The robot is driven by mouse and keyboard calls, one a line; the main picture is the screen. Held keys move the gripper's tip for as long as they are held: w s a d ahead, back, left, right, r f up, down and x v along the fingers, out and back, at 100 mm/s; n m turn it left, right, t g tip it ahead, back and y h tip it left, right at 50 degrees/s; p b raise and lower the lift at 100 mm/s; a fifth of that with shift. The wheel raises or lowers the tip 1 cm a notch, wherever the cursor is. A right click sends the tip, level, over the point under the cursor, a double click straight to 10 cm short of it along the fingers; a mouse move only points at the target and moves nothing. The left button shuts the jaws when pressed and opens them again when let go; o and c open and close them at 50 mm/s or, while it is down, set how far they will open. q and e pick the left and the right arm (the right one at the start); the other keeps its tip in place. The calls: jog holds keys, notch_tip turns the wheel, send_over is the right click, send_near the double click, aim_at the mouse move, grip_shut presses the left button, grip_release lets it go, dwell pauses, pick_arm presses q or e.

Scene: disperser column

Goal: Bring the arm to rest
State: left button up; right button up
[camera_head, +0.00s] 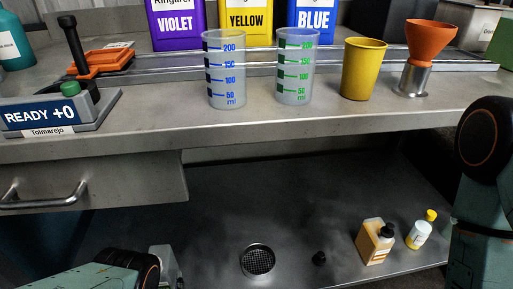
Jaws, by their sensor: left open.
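My left arm comes in at the bottom left edge, teal with a black joint. Part of my left gripper (165,264) shows at its end, low in front of the bench and below the drawer. It is open, and I see nothing in it; its fingertips are mostly cut off by the bottom edge. My right arm stands at the right edge as a teal link with a black round joint, and its gripper is outside the view.
On the steel bench (330,118) stand two measuring beakers (226,88) (295,85), a yellow cup (362,70) and an orange funnel (431,42). A READY +0 panel (45,114) is at left above a drawer handle (45,196).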

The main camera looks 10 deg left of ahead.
pick_arm(q)
jog(key=x, duration=0.3)
jog(key=shift+f+b, duration=0.1)
jog(key=shift+b, duration=0.25)
jog(key=shift+r, duration=0.35)
jog(key=shift+s+f, duration=0.15)
jog(key=shift+f, duration=0.05)
